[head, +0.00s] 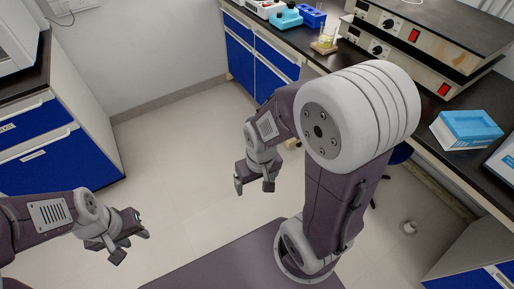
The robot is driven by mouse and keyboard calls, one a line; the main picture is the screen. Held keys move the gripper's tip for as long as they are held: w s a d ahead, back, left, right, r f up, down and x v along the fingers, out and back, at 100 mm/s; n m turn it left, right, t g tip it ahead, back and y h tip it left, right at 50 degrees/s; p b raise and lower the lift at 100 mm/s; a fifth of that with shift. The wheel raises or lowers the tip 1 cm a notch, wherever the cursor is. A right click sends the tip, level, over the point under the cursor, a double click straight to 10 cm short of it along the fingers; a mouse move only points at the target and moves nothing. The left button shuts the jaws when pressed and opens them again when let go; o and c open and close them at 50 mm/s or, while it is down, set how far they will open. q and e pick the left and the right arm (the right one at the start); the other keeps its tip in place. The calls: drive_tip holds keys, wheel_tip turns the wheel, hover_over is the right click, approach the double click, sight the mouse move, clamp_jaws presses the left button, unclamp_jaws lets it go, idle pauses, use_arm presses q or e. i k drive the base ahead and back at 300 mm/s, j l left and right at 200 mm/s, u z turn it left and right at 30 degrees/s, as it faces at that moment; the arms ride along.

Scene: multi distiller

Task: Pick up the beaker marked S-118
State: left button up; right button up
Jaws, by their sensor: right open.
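A small glass beaker (325,44) with pale yellow liquid stands on the dark bench top at the upper middle of the head view. No marking on it can be read at this size, so I cannot tell if it is S-118. My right gripper (254,188) is open and empty, pointing down over the floor, well below and left of the beaker in the picture. My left gripper (132,245) is at the lower left, its fingers apart and empty, far from the bench.
The dark bench (430,150) runs along the right with blue drawers (272,62) below. Beside the beaker are a blue rack (312,16), a blue device (285,17) and beige instruments (405,50). A blue-and-white box (466,130) is nearer. The floor (175,150) between the benches is clear.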

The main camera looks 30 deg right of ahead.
sight(328, 30)
drive_tip(key=z, duration=1.55)
